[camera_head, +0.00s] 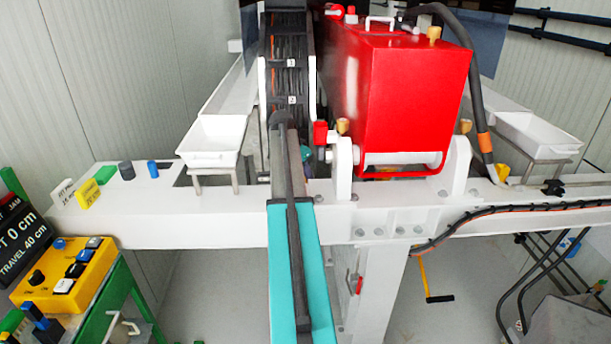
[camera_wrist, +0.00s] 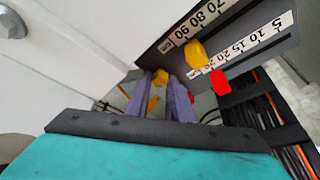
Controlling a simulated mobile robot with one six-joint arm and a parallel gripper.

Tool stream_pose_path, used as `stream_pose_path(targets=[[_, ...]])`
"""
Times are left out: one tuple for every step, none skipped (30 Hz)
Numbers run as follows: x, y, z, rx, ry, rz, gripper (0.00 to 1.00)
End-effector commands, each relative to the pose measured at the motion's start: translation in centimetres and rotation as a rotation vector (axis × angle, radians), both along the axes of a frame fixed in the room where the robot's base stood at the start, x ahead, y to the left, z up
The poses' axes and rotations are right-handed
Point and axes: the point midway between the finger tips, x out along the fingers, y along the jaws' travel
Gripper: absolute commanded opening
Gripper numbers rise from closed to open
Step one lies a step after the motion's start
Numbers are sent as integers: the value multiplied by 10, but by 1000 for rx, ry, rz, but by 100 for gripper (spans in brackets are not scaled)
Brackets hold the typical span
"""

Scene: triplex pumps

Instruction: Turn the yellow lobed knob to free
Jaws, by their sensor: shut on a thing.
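In the wrist view, my gripper (camera_wrist: 161,84) has two purple fingers reaching away from its teal body. The fingers are closed around a small yellow knob (camera_wrist: 160,77), which shows between their tips beside a white panel. Its lobes and its turned position are too small to read. Another bit of yellow shows lower between the fingers. In the head view, my teal and grey arm reaches forward to the white beam, and the fingers and the held knob cannot be made out there.
In the wrist view, a dark scale plate (camera_wrist: 240,45) with a yellow pointer (camera_wrist: 196,55) and a red pointer (camera_wrist: 220,82) is close right of the fingers. In the head view, a red box (camera_head: 415,95) stands right of my arm, and a white tray (camera_head: 212,160) is left.

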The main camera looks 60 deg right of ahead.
Motion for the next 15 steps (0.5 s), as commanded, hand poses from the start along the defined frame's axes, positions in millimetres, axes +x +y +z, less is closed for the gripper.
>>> stream_pose_path(targets=[[2, -1, 2, -7, -4, 4, 0], [2, -1, 2, -7, -4, 4, 0], [3, -1, 2, -7, -5, 3, 0], [3, -1, 2, -7, -5, 3, 24], [3, -1, 2, -7, -5, 3, 29], [2, -1, 2, -6, -4, 2, 36], [2, -1, 2, -5, -4, 2, 40], [2, -1, 2, -5, -3, 2, 40], [2, -1, 1, -5, -2, 2, 40], [2, -1, 1, -4, -3, 2, 40], [2, -1, 1, -4, -3, 1, 40], [2, -1, 1, -4, -2, 0, 40], [2, -1, 1, -4, -2, 0, 40], [2, -1, 1, -4, -2, 0, 40], [1, 0, 1, -3, -2, 0, 40]])
